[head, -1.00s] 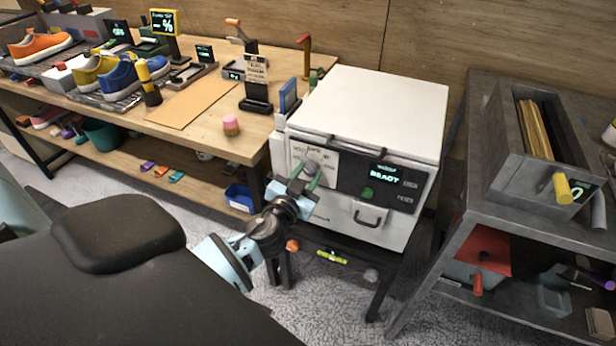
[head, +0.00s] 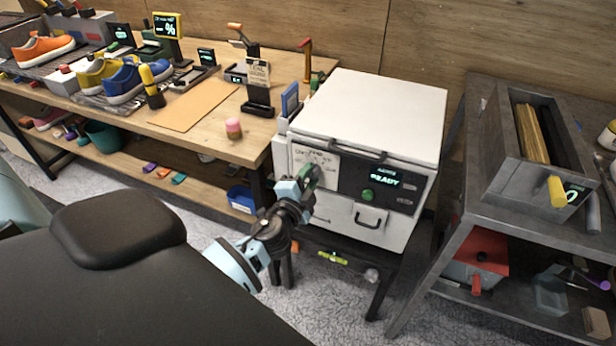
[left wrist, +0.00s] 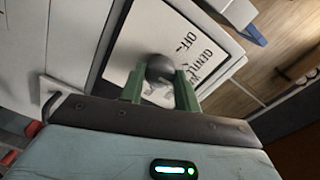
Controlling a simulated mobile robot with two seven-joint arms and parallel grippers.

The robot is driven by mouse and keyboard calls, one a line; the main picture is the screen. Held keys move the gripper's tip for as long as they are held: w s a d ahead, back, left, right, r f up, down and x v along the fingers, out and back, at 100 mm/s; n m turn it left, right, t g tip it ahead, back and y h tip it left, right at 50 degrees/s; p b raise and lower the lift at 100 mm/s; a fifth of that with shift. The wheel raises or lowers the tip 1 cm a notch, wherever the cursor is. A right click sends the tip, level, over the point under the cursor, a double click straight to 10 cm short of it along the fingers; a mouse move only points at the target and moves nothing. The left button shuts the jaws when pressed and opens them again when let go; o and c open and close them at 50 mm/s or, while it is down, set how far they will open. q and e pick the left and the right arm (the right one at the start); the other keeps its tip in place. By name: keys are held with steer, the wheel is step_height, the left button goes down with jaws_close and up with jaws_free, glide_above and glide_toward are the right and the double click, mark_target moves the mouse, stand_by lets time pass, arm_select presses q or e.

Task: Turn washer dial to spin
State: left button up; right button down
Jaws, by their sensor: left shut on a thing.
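The washer (head: 372,112) is a white box with a dark front panel and a lit display reading "READY". Its dial plate (head: 327,166) is pale with printed marks. My left gripper (head: 309,176) is at this plate in the head view and covers the dial knob there. In the left wrist view, the round grey dial knob (left wrist: 160,69) sits between the green fingers of the left gripper (left wrist: 160,82), which are shut on it. "OFF" and "GENTLE" show beside the knob. Which mark the knob points at cannot be told. My right gripper is not in view.
A green button (head: 368,195) and a drawer handle (head: 370,216) are on the washer front. A wooden bench (head: 215,146) with sneakers stands left. A grey metal cart (head: 470,185) stands close on the right. Floor (head: 335,290) shows in front of the washer.

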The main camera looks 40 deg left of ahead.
arm_select(q)
steer(key=m, duration=0.3)
steer(key=shift+r+m, duration=0.1)
steer(key=shift+m, duration=0.2)
steer(key=m+p, duration=0.1)
steer(key=m, duration=0.3)
steer(key=m+p, duration=0.1)
steer(key=m, duration=0.3)
steer(key=shift+m+y, duration=0.3)
steer(key=shift+m+p, duration=0.4)
steer(key=shift+m, duration=1.2)
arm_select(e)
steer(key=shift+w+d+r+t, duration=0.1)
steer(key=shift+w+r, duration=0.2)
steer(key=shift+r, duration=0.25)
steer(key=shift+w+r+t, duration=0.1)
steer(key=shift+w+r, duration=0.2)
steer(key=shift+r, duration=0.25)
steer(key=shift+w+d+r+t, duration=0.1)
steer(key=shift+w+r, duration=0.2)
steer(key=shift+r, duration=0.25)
arm_select(q)
steer(key=shift+m, duration=0.3)
steer(key=o, duration=1)
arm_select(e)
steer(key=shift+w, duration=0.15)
arm_select(q)
steer(key=shift+d, duration=0.1)
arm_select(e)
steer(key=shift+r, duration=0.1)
